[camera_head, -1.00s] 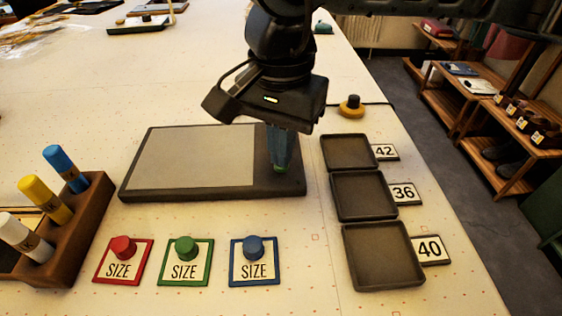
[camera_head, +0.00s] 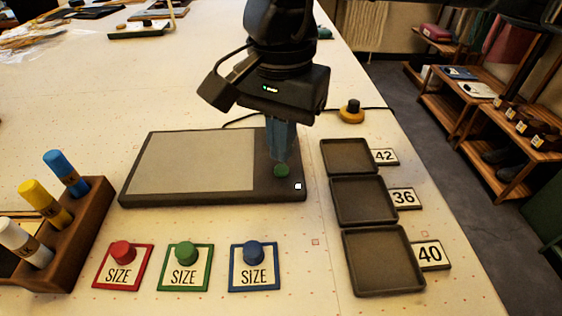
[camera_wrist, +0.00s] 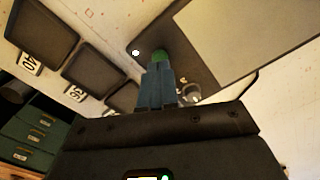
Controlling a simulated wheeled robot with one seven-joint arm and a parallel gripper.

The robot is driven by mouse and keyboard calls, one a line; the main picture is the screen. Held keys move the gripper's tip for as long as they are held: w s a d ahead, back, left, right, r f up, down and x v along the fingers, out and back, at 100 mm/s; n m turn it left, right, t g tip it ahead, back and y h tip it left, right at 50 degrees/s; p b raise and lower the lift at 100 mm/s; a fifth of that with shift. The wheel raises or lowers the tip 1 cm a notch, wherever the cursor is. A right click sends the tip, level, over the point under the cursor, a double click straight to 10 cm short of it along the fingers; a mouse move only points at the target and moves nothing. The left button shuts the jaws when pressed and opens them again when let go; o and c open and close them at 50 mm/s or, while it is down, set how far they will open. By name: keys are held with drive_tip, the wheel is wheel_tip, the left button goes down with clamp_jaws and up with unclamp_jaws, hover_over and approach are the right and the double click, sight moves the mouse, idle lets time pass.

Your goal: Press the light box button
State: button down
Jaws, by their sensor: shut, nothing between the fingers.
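The light box (camera_head: 195,162) lies flat on the table, a dark slab with a pale grey-beige panel. Its round green button (camera_head: 281,171) is on the dark strip at its right end. A small white mark (camera_head: 298,186) shows bright just below and right of the button; it also shows in the wrist view (camera_wrist: 136,53). My gripper (camera_head: 281,160) points down, its bluish fingers shut and empty, right at the button. In the wrist view the fingertips (camera_wrist: 159,68) partly overlap the green button (camera_wrist: 159,54). I cannot tell whether they touch it.
Three dark trays with number tags, such as the 40 tray (camera_head: 383,260), stand right of the light box. Red, green and blue SIZE stamps (camera_head: 185,267) sit in front. A marker rack (camera_head: 85,225) is at left.

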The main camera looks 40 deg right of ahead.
drive_tip(key=shift+r+p, duration=0.55)
drive_tip(key=shift+r, duration=1.7)
